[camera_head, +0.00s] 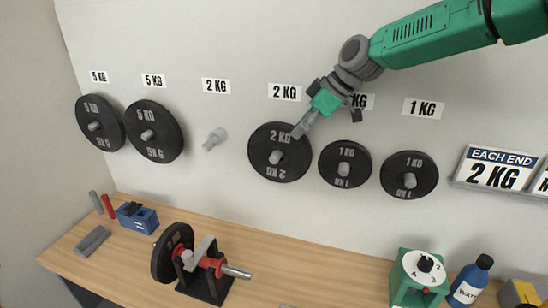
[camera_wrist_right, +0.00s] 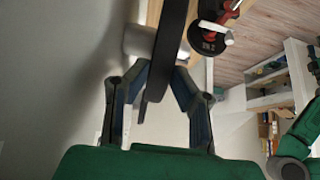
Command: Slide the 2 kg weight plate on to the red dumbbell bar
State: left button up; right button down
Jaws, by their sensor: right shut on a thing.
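A black 2 kg weight plate (camera_head: 268,165) hangs on a wall peg under the right-hand 2 KG label. My right gripper (camera_head: 300,131) is shut on its upper right rim; the wrist view shows the fingers on both sides of the plate (camera_wrist_right: 168,45), seen edge-on. The peg's end shows through the plate's hub. The red dumbbell bar (camera_head: 207,262) lies across a black stand (camera_head: 211,284) on the desk, a black plate (camera_head: 170,255) on its left end. Its grey right end (camera_head: 237,272) is bare. My left gripper is not in view.
An empty peg (camera_head: 215,139) is left of the held plate. Two 5 KG plates hang further left; two 1 KG plates hang close on the right. A sign (camera_head: 494,170) reads 2 KG each end. A green dial box (camera_head: 418,279) and a bottle (camera_head: 470,280) stand at the desk's right.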

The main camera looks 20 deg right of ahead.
jog(key=shift+d, duration=0.3)
jog(key=shift+a, duration=0.15)
jog(key=shift+a+r, duration=0.1)
jog(key=shift+a, duration=0.05)
jog(key=shift+s+r+p, duration=0.15)
jog(key=shift+p, duration=0.2)
jog(key=shift+s+a, duration=0.3)
jog(key=shift+s, duration=0.15)
jog(key=shift+s+a, duration=0.55)
jog(key=shift+s, duration=0.3)
jog(key=shift+s+a, duration=0.55)
jog(key=shift+s, duration=0.25)
jog(key=shift+s+a, duration=0.55)
jog(key=shift+s, duration=0.3)
